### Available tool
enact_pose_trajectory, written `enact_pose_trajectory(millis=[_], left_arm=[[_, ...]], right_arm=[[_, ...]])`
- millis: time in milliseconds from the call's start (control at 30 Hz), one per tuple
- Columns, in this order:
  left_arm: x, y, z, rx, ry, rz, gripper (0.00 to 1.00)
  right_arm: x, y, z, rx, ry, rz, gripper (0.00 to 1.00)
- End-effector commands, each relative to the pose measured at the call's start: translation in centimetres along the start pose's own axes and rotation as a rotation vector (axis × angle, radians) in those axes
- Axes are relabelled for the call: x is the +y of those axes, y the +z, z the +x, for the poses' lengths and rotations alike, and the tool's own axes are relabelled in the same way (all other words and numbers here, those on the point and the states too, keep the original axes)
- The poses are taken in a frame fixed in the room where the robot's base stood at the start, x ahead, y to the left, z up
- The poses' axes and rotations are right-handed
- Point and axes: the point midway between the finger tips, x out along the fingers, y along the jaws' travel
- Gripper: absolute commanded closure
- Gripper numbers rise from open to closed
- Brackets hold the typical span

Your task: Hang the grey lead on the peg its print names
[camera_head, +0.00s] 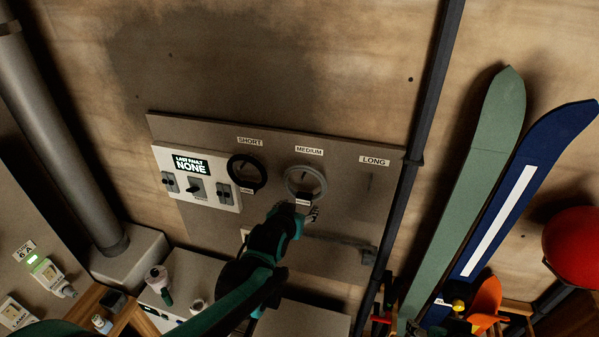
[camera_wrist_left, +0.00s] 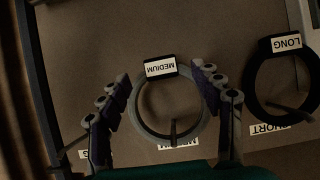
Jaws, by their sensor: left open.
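The grey lead (camera_head: 288,183) is a coiled ring around the peg under the MEDIUM sign (camera_head: 309,150) on the wall board. In the left wrist view, which is upside down, the grey lead (camera_wrist_left: 140,118) carries a white tag (camera_wrist_left: 160,69) printed MEDIUM, and the peg (camera_wrist_left: 173,130) shows inside the ring. My left gripper (camera_head: 304,211) is at the ring's lower side; in the wrist view its open fingers (camera_wrist_left: 160,75) stand either side of the ring. Whether they touch it I cannot tell. The LONG peg (camera_head: 371,183) is bare. My right gripper is not in view.
A black lead (camera_head: 231,172) hangs on the SHORT peg; its tag (camera_wrist_left: 287,43) reads LONG. A switch panel (camera_head: 196,180) is left of it. A dark pipe (camera_head: 424,105) runs along the board's right edge. Skis (camera_head: 487,130) lean further right.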

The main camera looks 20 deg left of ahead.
Motion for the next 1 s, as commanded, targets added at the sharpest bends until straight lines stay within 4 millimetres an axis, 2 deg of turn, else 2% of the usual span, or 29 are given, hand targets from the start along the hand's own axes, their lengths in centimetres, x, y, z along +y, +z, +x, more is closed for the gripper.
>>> enact_pose_trajectory(millis=[100,300,500,667,767,867,1000], left_arm=[[0.0,0.1,-2.4,0.0,0.0,0.0,0.35],[0.0,0.1,-5.5,0.0,0.0,0.0,0.35],[0.0,0.0,-7.5,0.0,0.0,0.0,0.35],[0.0,0.7,-7.9,-0.005,0.0,0.0,0.35],[0.0,3.2,-7.6,-0.029,0.0,0.0,0.35],[0.1,7.7,-7.0,-0.077,0.001,0.0,0.35],[0.1,15.1,-6.3,-0.162,0.002,-0.001,0.35]], right_arm=[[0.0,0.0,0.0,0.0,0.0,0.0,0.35],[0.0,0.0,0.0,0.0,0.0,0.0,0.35],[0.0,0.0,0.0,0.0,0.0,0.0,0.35],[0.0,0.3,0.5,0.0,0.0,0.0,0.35],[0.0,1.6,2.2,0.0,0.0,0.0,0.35],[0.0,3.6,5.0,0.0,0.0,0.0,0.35],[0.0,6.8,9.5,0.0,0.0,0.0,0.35]])
